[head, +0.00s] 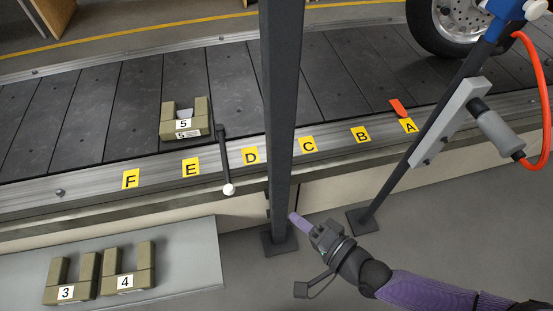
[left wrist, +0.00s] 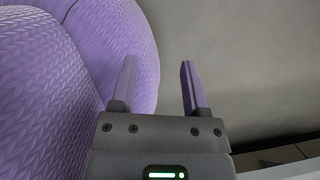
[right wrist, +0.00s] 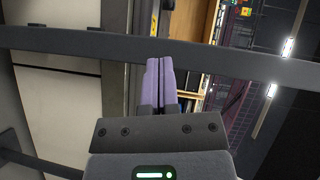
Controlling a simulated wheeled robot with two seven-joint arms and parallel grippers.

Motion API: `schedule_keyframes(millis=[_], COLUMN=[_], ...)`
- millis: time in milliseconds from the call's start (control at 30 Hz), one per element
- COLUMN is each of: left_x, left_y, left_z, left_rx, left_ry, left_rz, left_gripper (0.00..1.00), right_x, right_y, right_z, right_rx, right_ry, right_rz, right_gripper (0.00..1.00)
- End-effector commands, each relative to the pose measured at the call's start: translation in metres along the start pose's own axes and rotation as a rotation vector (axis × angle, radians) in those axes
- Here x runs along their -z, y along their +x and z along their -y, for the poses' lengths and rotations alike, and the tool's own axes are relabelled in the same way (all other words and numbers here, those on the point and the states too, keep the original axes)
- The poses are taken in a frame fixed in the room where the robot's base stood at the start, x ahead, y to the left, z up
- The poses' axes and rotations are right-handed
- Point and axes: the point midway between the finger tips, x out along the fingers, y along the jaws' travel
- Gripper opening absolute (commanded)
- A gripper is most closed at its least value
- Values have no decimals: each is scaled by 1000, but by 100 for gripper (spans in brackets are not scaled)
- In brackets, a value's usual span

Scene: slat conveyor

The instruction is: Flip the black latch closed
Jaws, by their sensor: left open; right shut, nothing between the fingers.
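A thin black lever (head: 224,158) with a white ball end stands at the near conveyor rail between labels E and D. It hangs down across the rail. A small dark piece (head: 268,212) shows on the conveyor's side panel, partly hidden by a dark post; I cannot tell which of these is the latch. My right gripper (head: 293,217) is shut and empty, just right of the post's lower part, pointing toward the panel. Its closed purple fingers also show in the right wrist view (right wrist: 159,64). My left gripper (left wrist: 156,75) is open and empty, over bare floor and beside my purple arm.
The dark post (head: 283,110) stands upright in front of the conveyor (head: 85,110). A second slanted post (head: 400,180) carries a grey tool holder. Numbered blocks 3 (head: 68,281) and 4 (head: 127,272) lie on a grey plate (head: 195,262); block 5 (head: 184,125) is on the slats.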

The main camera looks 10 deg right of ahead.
Motion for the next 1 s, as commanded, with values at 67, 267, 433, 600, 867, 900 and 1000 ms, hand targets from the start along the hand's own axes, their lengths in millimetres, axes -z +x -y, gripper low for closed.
schedule_keyframes(millis=[67,267,433,600,867,900,1000], left_x=[0,1,7,34,82,88,102], left_y=[2,0,0,-7,-36,-41,-56], left_z=[0,0,2,8,20,22,26], left_rx=[1,1,2,13,34,38,46], left_ry=[0,0,-1,-5,-11,-11,-12], left_rz=[3,0,-5,-24,-61,-66,-79], left_gripper=[59,59,59,59,59,59,59], right_x=[-1,0,0,-1,-1,-1,-3], right_y=[1,1,7,33,82,89,106], right_z=[4,7,6,4,4,4,5], right_rx=[22,26,25,25,23,23,23], right_ry=[33,37,37,38,38,37,38], right_rz=[3,2,0,1,1,0,2], right_gripper=[0,0,0,0,0,0,0])
